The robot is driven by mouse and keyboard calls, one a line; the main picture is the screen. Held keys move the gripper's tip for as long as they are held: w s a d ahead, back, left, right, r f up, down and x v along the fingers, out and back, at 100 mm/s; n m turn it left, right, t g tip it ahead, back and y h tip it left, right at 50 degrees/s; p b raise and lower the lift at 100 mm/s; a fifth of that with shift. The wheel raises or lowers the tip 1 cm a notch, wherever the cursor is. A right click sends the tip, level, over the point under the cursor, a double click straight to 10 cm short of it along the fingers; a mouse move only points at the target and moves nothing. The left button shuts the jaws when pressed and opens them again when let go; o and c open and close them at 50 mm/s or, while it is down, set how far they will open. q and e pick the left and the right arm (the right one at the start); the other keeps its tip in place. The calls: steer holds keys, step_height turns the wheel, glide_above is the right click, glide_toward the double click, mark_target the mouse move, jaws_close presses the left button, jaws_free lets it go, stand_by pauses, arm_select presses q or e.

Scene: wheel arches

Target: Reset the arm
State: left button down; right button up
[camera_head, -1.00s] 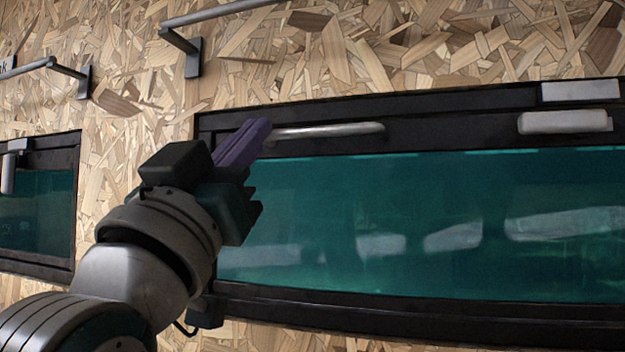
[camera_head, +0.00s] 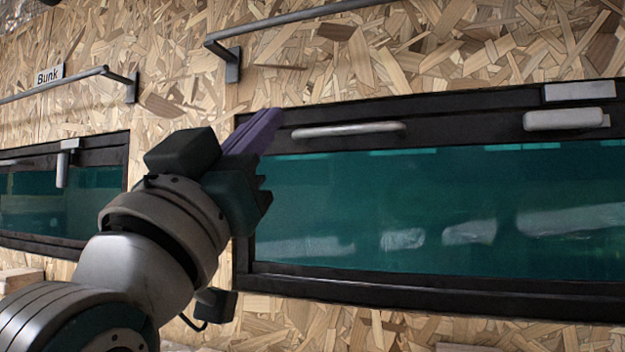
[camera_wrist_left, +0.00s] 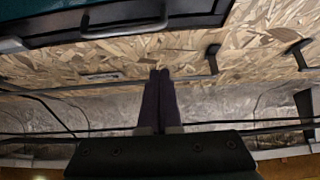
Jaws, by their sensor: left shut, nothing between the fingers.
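My left gripper (camera_head: 262,122) comes in from the left in the head view. Its purple fingers are shut with nothing between them. They point up and right, in front of the black window frame's upper left corner in the picture. The metal handle (camera_head: 348,130) of that window lies just right of the fingertips; I see a gap between them. In the left wrist view the two dark purple fingers (camera_wrist_left: 159,75) lie side by side, pointing toward the chipboard wall. My right gripper is in neither view.
The chipboard wall (camera_head: 300,68) holds a large teal window (camera_head: 400,205) and a smaller one (camera_head: 98,192) at left. Grey rails (camera_head: 60,86) stick out from the wall above them, and another rail (camera_head: 290,18) runs along the top. A "Bunk" label (camera_head: 48,75) is at upper left.

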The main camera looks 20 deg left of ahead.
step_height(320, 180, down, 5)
steer(key=b, duration=0.4)
arm_select(q)
steer(key=s+f+m+g, duration=0.1)
steer(key=s+f+g, duration=0.3)
steer(key=f, duration=0.8)
steer(key=s+f+g+h, duration=0.1)
steer(key=s+f+g, duration=0.2)
steer(key=f+g, duration=0.55)
steer(key=s+f+m+g, duration=0.1)
steer(key=s+f+g, duration=0.2)
steer(key=f, duration=1.1)
steer(key=s+a+f+g+p, duration=0.2)
steer(key=s+f+g, duration=0.5)
steer(key=s, duration=0.6)
step_height(320, 180, up, 12)
steer(key=p, duration=1.1)
steer(key=shift+w+d+y+p, duration=0.2)
steer(key=shift+w+y+p, duration=0.1)
steer(key=shift+y, duration=0.1)
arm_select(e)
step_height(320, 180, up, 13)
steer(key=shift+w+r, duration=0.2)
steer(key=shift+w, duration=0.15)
arm_select(q)
steer(key=shift+f, duration=0.2)
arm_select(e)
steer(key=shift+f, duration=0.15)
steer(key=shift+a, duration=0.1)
